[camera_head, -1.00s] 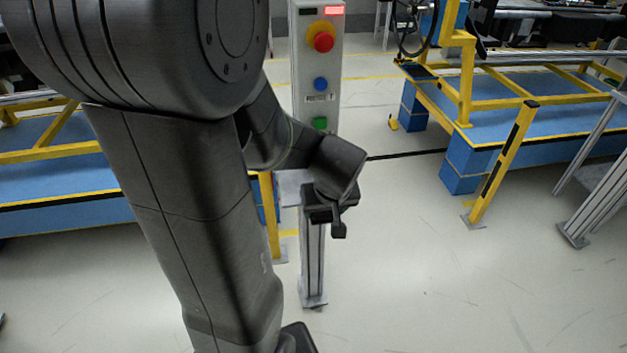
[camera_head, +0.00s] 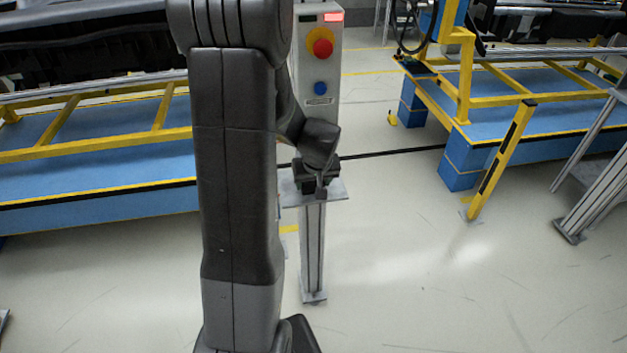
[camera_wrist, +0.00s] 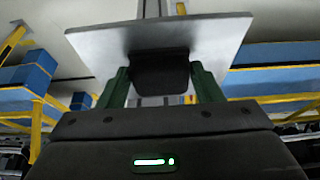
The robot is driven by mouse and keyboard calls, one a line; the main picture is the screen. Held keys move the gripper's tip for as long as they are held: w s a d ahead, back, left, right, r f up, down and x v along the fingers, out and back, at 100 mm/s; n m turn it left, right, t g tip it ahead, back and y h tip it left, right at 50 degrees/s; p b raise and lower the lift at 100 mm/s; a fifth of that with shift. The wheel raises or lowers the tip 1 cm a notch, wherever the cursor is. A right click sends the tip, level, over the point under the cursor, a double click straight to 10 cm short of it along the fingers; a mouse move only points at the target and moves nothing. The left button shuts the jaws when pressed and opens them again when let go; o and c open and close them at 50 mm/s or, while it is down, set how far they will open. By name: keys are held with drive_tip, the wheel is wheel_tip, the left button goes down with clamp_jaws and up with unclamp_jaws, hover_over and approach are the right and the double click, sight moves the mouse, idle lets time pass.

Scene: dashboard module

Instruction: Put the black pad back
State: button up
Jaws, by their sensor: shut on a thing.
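The black pad (camera_wrist: 160,73) is a dark block between the two green fingers of my gripper (camera_wrist: 161,86) in the wrist view. My gripper is shut on it. The grey metal plate (camera_wrist: 222,38) tops a slim stand, and the pad is right at this plate in the wrist view. In the head view my gripper (camera_head: 318,183) is over the plate (camera_head: 338,189), near its middle. I cannot tell whether the pad touches the plate, and pad and fingers blend together in the head view.
A grey control box (camera_head: 321,60) with a red stop button and a blue button stands just behind my wrist. A blue and yellow platform (camera_head: 100,180) lies to the left, and another (camera_head: 530,110) to the right. A yellow post (camera_head: 502,160) stands at right. The floor in front is clear.

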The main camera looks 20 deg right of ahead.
drive_tip(key=o, duration=0.9)
drive_tip(key=v, duration=1.2)
drive_tip(key=shift+s, duration=0.15)
